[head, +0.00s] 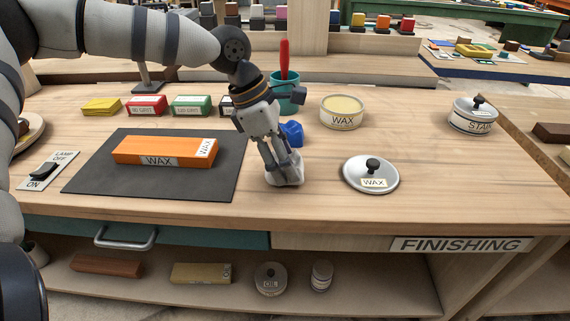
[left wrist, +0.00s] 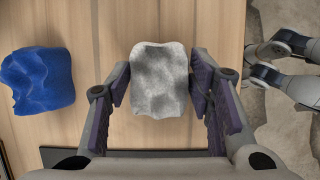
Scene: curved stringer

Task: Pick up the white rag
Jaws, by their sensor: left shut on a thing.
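The white rag (head: 285,175) is a small crumpled whitish cloth on the wooden bench, right of the dark mat. In the left wrist view the white rag (left wrist: 159,80) lies between the two finger pads. My left gripper (head: 280,168) points down onto it and is shut on it. The rag looks to be at bench height; I cannot tell whether it touches the wood. In the left wrist view, grey jointed parts (left wrist: 285,65) beyond the bench edge look like my right arm's end; its jaw state is unclear.
A blue rag (head: 291,133) lies just behind the gripper, near a teal cup (head: 287,97) and an open wax tin (head: 341,112). A wax lid (head: 371,174) lies to the right. An orange wax-labelled block (head: 165,151) sits on the dark mat (head: 100,190). The front right bench is clear.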

